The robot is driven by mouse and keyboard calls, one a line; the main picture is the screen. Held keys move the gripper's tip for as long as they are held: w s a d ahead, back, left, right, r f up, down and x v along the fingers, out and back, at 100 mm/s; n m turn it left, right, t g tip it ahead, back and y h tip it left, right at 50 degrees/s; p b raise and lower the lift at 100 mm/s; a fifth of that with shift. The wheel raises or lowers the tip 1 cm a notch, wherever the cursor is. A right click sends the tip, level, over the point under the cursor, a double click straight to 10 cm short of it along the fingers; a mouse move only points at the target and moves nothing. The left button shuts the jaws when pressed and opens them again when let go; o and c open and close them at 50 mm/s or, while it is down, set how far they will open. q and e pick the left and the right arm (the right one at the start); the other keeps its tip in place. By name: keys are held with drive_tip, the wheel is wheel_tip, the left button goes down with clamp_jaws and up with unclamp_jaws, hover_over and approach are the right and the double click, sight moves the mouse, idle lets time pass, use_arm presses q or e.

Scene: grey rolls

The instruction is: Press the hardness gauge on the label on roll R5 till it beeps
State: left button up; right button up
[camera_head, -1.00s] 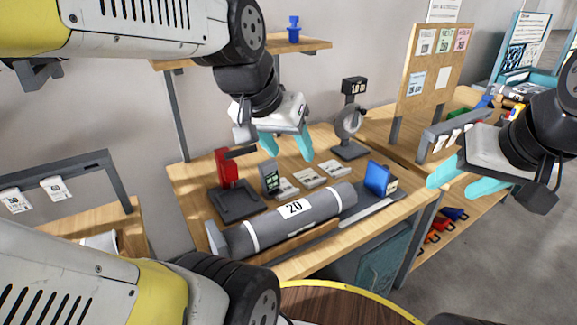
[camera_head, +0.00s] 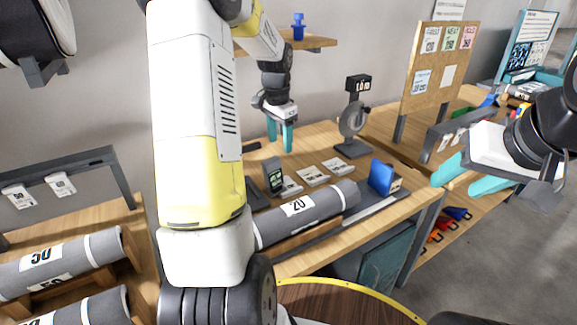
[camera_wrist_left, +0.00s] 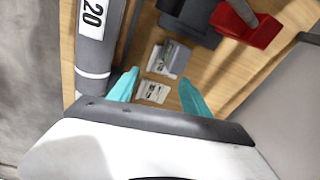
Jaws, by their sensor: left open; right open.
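A grey roll (camera_head: 318,209) with a white label reading 20 lies on the workbench; it also shows in the wrist view (camera_wrist_left: 98,53). I cannot read R5 on any roll. A small grey device with a lit screen (camera_head: 273,176), possibly the hardness gauge, stands behind the roll; it also shows in the wrist view (camera_wrist_left: 168,59). My left gripper (camera_head: 280,138) is open and empty above the back of the bench, beyond that device. Its teal fingers (camera_wrist_left: 160,84) are apart in the wrist view. My right gripper (camera_head: 459,180) is open and empty at the right.
White cards (camera_head: 312,175) lie behind the roll. A dial instrument on a stand (camera_head: 352,120) and a blue block (camera_head: 382,177) stand nearby. A red stand (camera_wrist_left: 250,20) shows in the wrist view. Rolls marked 50 (camera_head: 75,254) lie on the left rack. My left arm hides the bench's left end.

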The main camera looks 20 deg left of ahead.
use_arm(q)
drive_tip(key=m+g, duration=0.1)
hover_over(273, 174)
drive_tip(key=w, duration=0.2)
drive_tip(key=f, duration=0.7)
drive_tip(key=shift+a+f, duration=0.15)
drive_tip(key=shift+a, duration=0.05)
drive_tip(key=shift+a+f, duration=0.15)
drive_tip(key=shift+f, duration=0.2)
wheel_tip(273, 174, down, 8)
drive_tip(key=shift+r, duration=0.1)
clamp_jaws()
